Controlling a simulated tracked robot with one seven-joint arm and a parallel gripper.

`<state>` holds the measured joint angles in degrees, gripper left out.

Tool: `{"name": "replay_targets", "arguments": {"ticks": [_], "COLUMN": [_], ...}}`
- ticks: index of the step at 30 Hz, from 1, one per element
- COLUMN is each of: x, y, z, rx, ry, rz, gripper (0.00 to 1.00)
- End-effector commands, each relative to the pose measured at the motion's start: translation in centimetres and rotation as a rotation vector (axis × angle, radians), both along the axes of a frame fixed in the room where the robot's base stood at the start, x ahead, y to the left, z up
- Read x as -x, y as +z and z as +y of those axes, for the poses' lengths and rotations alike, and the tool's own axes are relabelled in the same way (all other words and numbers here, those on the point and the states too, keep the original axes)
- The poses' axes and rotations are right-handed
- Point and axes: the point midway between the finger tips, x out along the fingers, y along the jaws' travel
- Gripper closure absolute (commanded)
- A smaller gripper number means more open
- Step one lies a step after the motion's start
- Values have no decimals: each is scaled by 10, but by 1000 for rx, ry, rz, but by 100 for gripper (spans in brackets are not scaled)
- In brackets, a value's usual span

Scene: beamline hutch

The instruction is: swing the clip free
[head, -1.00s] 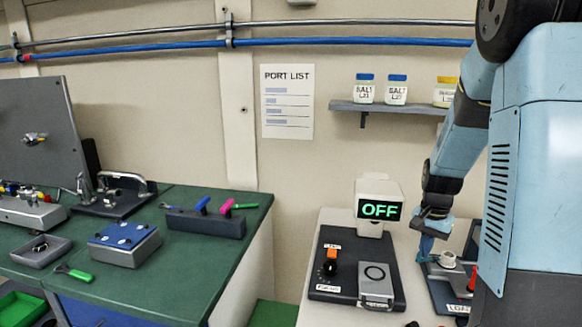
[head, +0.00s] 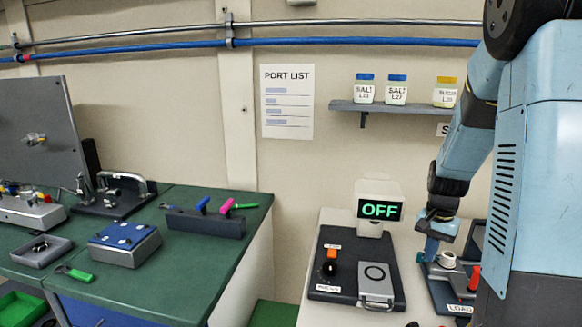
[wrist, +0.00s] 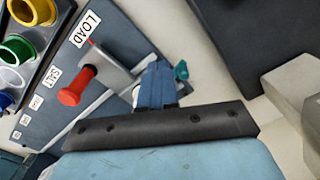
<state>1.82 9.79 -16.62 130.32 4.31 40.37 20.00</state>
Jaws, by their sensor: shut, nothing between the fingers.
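My gripper (head: 431,250) is shut and empty, pointing down at the left side of the LOAD board (head: 441,290) on the pale table. In the wrist view its blue fingers (wrist: 157,68) are together. A small teal piece (wrist: 181,70), which may be the clip, shows just right of the fingertips; I cannot tell whether they touch. The board also shows in the wrist view (wrist: 118,42), with a red-knobbed lever (wrist: 77,85) left of the fingers. A white round fitting (head: 447,259) sits on the board, right of my gripper in the head view.
A dark base with an orange switch and a grey plate (head: 376,287) lies left of the board. The OFF display (head: 379,210) stands behind it. A shelf (head: 385,107) with jars hangs above. Coloured cups (wrist: 18,48) are beyond the lever.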

Motion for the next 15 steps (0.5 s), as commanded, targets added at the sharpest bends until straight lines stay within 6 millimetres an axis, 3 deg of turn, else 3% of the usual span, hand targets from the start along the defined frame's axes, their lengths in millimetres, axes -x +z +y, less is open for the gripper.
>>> {"name": "replay_targets", "arguments": {"ticks": [15], "x": [7], "y": [0], "z": [-9], "rx": [0], "ry": [0], "rz": [0], "gripper": [100]}}
